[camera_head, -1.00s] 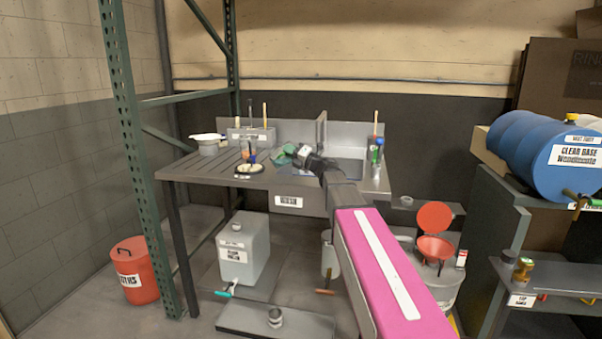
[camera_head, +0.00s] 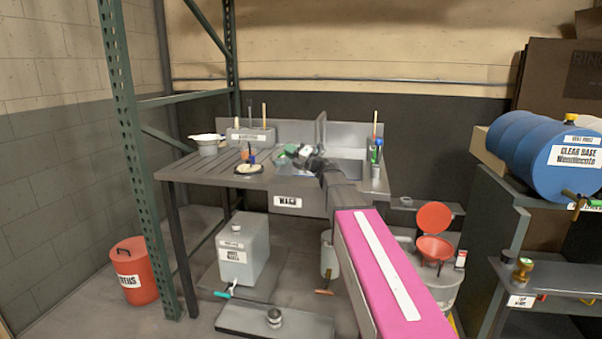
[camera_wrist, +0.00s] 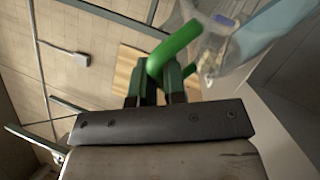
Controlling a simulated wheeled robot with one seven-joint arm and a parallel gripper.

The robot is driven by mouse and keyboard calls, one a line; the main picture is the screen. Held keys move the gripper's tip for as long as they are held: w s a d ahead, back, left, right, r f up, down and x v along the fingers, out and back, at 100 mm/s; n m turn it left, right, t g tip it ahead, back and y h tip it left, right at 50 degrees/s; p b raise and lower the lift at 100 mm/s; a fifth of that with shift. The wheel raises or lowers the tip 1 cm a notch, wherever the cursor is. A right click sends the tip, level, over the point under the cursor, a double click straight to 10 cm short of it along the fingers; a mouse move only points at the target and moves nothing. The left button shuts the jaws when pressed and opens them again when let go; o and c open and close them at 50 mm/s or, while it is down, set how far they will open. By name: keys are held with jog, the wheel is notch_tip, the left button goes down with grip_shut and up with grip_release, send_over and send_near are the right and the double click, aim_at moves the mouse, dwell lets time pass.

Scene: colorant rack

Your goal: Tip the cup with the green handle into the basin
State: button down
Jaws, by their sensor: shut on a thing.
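In the wrist view, my gripper (camera_wrist: 154,88) is shut on the green handle (camera_wrist: 175,48) of a clear cup (camera_wrist: 214,45). The cup's see-through body lies to the right of the handle, partly cut off by the top edge. Something pale shows inside it, too unclear to name. In the head view, my gripper (camera_head: 308,158) is over the sink bench, at the left side of the basin (camera_head: 348,168). A small greenish shape (camera_head: 287,150) shows beside it. My wrist and arm hide part of the basin.
The ribbed drainboard (camera_head: 205,170) left of the basin holds a white pot (camera_head: 207,147) and a round dish (camera_head: 249,168). A grey tool block (camera_head: 250,136) stands behind. A holder with brushes (camera_head: 376,155) stands right of the basin. A green rack post (camera_head: 137,150) rises at left.

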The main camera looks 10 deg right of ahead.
jog(key=shift+w+d+r+m+t, duration=0.2)
jog(key=shift+d+m, duration=0.15)
jog(key=shift+m, duration=0.05)
jog(key=shift+w+d+r+m+t, duration=0.15)
jog(key=shift+d+m+t, duration=0.05)
jog(key=shift+d+m, duration=0.2)
dwell(0.9)
